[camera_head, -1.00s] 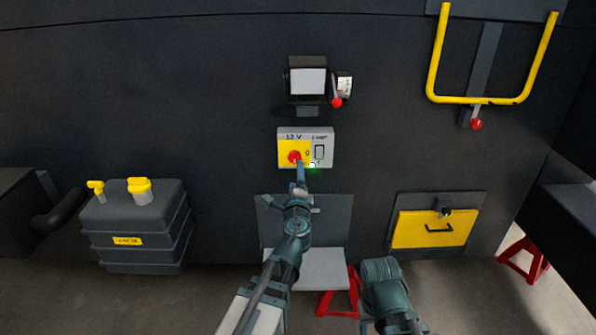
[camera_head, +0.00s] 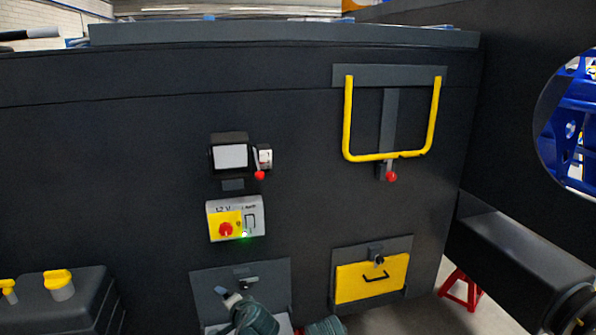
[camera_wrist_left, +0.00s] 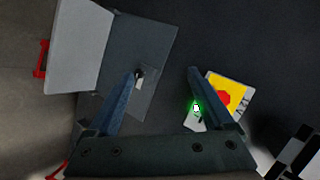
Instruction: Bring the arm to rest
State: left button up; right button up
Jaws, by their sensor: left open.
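My left gripper (camera_head: 230,298) is low in the head view, in front of a grey panel below the 12 V switch box (camera_head: 235,232). In the left wrist view its two fingers (camera_wrist_left: 163,82) are spread with nothing between them. The switch box has a red knob (camera_head: 226,230) on a yellow plate and a lit green lamp (camera_head: 245,235). In the wrist view the box (camera_wrist_left: 225,95) is partly behind the right-hand finger. Only a rounded part of my right arm (camera_head: 325,327) shows at the bottom edge; its gripper is out of sight.
A screen unit (camera_head: 231,156) with a red-tipped lever is above the box. A yellow U-shaped bar (camera_head: 347,120) is at upper right, a yellow hatch (camera_head: 360,285) below it. A dark tank (camera_head: 90,300) with yellow caps stands at lower left. A dark beam (camera_head: 510,250) juts out at right.

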pick_arm(q)
jog(key=s+d+f+n+g+h+p, duration=0.1)
jog(key=s+d+f+g+h, duration=0.2)
jog(key=s+d, duration=0.4)
jog(key=s+d+f+n+g+h+p, duration=0.1)
jog(key=s+d+f+g, duration=0.4)
jog(key=s, duration=0.6)
jog(key=d+n+g+h, duration=0.1)
jog(key=d+g, duration=0.1)
jog(key=shift+d+n+h, duration=0.3)
jog(key=shift+h, duration=0.1)
jog(key=shift+c, duration=0.2)
